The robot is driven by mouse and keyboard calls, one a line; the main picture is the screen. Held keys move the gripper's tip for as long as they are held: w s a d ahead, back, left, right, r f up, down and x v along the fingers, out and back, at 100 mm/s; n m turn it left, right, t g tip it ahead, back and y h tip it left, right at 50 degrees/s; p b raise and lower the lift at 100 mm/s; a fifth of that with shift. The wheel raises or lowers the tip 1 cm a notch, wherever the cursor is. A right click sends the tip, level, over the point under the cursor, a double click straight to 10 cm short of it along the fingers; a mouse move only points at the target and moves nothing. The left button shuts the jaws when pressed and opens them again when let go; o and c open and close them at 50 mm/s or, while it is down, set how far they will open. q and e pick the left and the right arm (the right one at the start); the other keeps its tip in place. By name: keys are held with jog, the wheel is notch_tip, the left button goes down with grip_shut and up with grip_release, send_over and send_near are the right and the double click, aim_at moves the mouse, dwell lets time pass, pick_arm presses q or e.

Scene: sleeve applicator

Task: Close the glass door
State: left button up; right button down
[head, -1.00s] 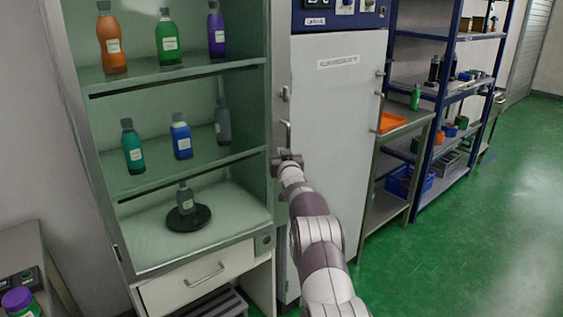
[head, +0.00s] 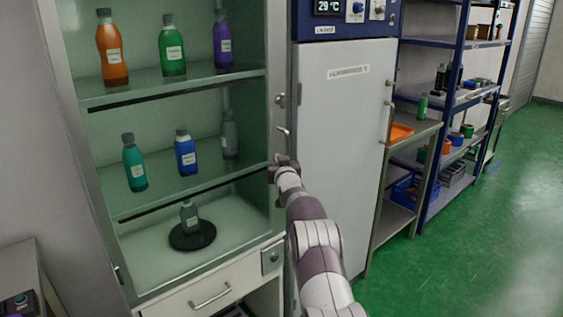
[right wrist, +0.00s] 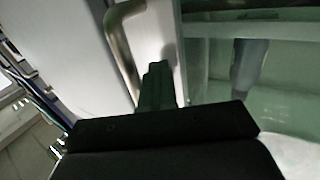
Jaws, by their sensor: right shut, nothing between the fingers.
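The glass door (head: 200,100) is a greenish pane in a grey frame at the front of the tall cabinet at the left of the head view. Its frame lies at or close to the cabinet front; I cannot tell whether a gap remains. A curved metal handle (head: 284,138) is on its right side strip, and a handle also shows in the right wrist view (right wrist: 122,45). My right gripper (head: 284,163) is shut and empty just below the handle. Its fingertips (right wrist: 157,72) are close to the pale strip; contact is unclear. My left gripper is out of view.
Bottles stand on the cabinet shelves, with one on a dark round base (head: 192,236). A drawer (head: 210,295) is below. A white oven-like unit (head: 340,150) stands close at the right, then a steel table (head: 415,128) and blue racks (head: 440,150). Green floor is clear at right.

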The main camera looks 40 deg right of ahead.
jog(key=shift+w+a+r+t, duration=0.1)
jog(key=shift+r+t, duration=0.05)
jog(key=shift+r, duration=0.45)
jog(key=shift+a+r+t, duration=0.1)
jog(key=shift+r+t, duration=0.05)
jog(key=shift+r, duration=0.4)
jog(key=shift+f, duration=0.25)
pick_arm(q)
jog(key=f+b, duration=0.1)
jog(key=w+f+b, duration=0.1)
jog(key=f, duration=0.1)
jog(key=shift+b, duration=0.4)
pick_arm(e)
jog(key=f+v, duration=0.1)
jog(key=v, duration=1.1)
jog(key=shift+s+f, duration=0.15)
jog(key=shift+s, duration=0.25)
